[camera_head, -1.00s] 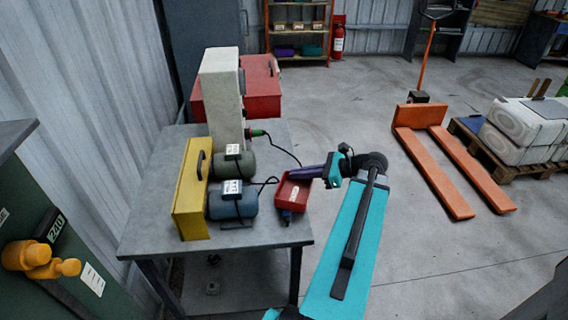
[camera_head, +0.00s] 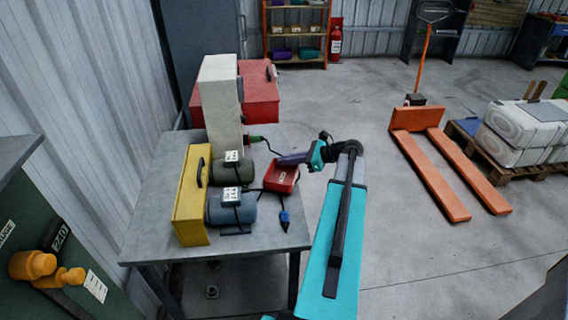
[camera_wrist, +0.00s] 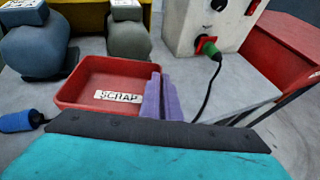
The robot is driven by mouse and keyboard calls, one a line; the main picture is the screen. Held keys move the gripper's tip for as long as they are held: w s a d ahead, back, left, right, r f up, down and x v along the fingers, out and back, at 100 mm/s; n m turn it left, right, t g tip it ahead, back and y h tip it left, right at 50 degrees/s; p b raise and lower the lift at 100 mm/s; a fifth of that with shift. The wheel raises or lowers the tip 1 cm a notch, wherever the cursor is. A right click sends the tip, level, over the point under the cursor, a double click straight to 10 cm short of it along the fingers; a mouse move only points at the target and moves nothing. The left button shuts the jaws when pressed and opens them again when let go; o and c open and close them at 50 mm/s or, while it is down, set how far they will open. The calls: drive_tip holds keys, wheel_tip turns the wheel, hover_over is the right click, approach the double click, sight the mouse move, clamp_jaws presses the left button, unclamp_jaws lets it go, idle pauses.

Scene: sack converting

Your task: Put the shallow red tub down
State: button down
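The shallow red tub (camera_head: 281,179), with a white SCRAP label, is at the right side of the grey table (camera_head: 262,238), beside the two motors. In the wrist view the tub (camera_wrist: 85,82) is empty and looks about level. My gripper (camera_head: 292,160) has its purple fingers at the tub's right wall. In the wrist view the fingers (camera_wrist: 164,98) are close together with that wall between them, so it looks shut on the tub. I cannot tell whether the tub's base touches the table.
Motors, grey-green (camera_head: 231,168) and blue-grey (camera_head: 232,208), stand left of the tub, before a yellow case (camera_head: 191,203). A blue plug (camera_head: 284,218) lies on its cable near the table's front right. A pale control box (camera_head: 221,105) and red toolbox (camera_head: 262,95) stand behind.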

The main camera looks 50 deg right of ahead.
drive_tip(key=shift+w+d+f, duration=0.1)
drive_tip(key=shift+w+d, duration=0.2)
drive_tip(key=shift+w, duration=0.25)
drive_tip(key=shift+w+d, duration=0.25)
drive_tip(key=shift+w, duration=0.25)
drive_tip(key=shift+f+p, duration=0.8)
drive_tip(key=shift+f, duration=0.95)
drive_tip(key=shift+f, duration=0.1)
drive_tip(key=c, duration=2)
unclamp_jaws()
drive_tip(key=b+v, duration=0.3)
drive_tip(key=v, duration=0.9)
